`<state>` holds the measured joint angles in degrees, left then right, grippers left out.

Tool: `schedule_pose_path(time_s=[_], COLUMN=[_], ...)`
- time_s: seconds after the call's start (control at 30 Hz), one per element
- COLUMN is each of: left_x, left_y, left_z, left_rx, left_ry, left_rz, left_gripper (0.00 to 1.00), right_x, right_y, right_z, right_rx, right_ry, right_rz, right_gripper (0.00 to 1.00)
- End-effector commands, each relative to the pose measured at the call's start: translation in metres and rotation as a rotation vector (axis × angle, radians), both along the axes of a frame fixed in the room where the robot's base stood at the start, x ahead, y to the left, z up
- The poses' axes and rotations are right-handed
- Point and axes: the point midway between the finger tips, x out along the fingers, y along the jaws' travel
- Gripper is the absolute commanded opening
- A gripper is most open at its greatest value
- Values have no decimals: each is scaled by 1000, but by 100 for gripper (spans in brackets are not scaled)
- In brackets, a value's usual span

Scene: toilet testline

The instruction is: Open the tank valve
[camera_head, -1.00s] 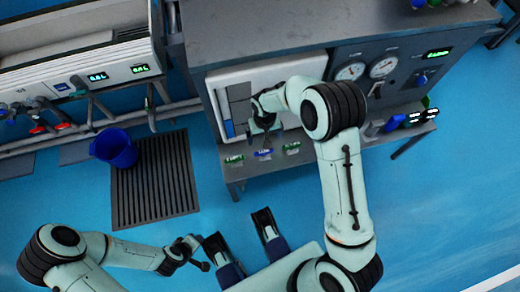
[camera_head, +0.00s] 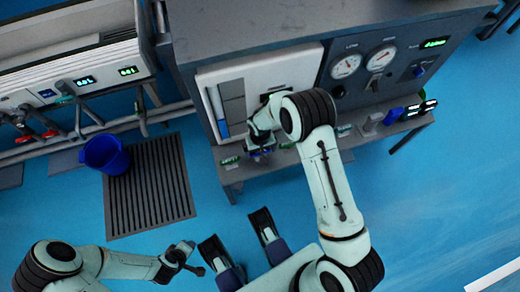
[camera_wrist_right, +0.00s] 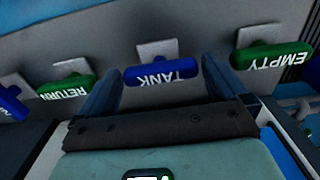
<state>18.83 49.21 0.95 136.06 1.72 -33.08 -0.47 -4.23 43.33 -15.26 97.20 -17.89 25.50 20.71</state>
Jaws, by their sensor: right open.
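In the right wrist view, the blue TANK valve handle (camera_wrist_right: 161,72) sits between the two fingers of my right gripper (camera_wrist_right: 160,78). Its label appears upside down and the bar lies crosswise to the fingers. The fingers are spread, with a gap visible at either end of the handle. In the head view my right gripper (camera_head: 258,146) is at the front of the bench, over the row of handles, and largely hides the TANK handle. My left gripper (camera_head: 185,257) is at lower left, away from the bench; its jaws are too small to read.
A green RETURN handle (camera_wrist_right: 66,87) and a green EMPTY handle (camera_wrist_right: 271,56) flank the TANK handle. Two gauges (camera_head: 346,66) are on the bench front. A blue bucket (camera_head: 105,154) stands by a dark floor grate (camera_head: 150,188).

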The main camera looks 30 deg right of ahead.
Motion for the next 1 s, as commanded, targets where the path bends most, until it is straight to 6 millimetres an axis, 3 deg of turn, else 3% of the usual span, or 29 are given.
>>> schedule_pose_path(time_s=[0.03,0.17,0.57,1.0], left_x=[0,0,1,5], left_y=[0,0,-1,-1], left_z=[0,0,1,5], left_rx=[0,0,0,0], left_ry=[0,0,-4,-16], left_rz=[0,0,0,-1], left_gripper=[43,43,43,43], right_x=[0,0,0,0], right_y=[0,0,0,0], right_z=[0,0,0,0], right_rx=[0,0,1,0], right_ry=[0,0,1,1], right_rz=[0,0,59,382], right_gripper=[100,58,59,59])
